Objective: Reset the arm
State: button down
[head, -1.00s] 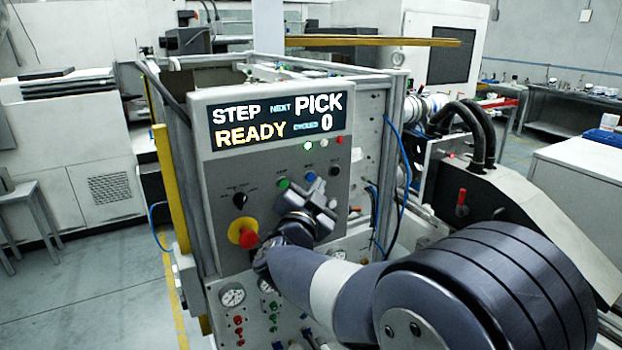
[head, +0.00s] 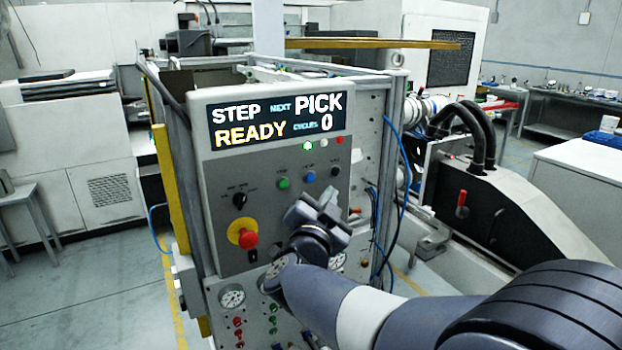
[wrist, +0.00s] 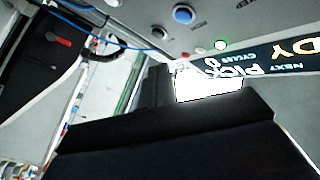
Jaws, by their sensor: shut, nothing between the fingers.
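My gripper (head: 318,208) is in front of the lower right part of the grey control panel (head: 225,175) in the head view. It is shut with nothing held, and looks apart from the buttons. The panel display (head: 277,121) reads STEP, NEXT PICK, READY, CYCLES 0. Below it are a green button (head: 283,183), a blue button (head: 309,177), a black button (head: 335,171), a black selector (head: 240,200) and a red emergency stop (head: 248,239) on yellow. In the wrist view, dark gripper parts fill the lower middle, and the blue button (wrist: 183,14) and display (wrist: 265,65) show tilted.
Gauges (head: 232,298) and small coloured fittings sit on the lower panel below my gripper. Blue cables (head: 400,190) and black hoses (head: 470,130) run to the right. A dark machine housing (head: 500,205) stands at right. Open floor (head: 90,300) lies at left.

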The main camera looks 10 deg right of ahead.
jog(key=s, duration=0.2)
jog(key=s+d, duration=0.1)
jog(key=shift+s+d, duration=0.1)
jog(key=shift+s, duration=0.25)
dwell(0.5)
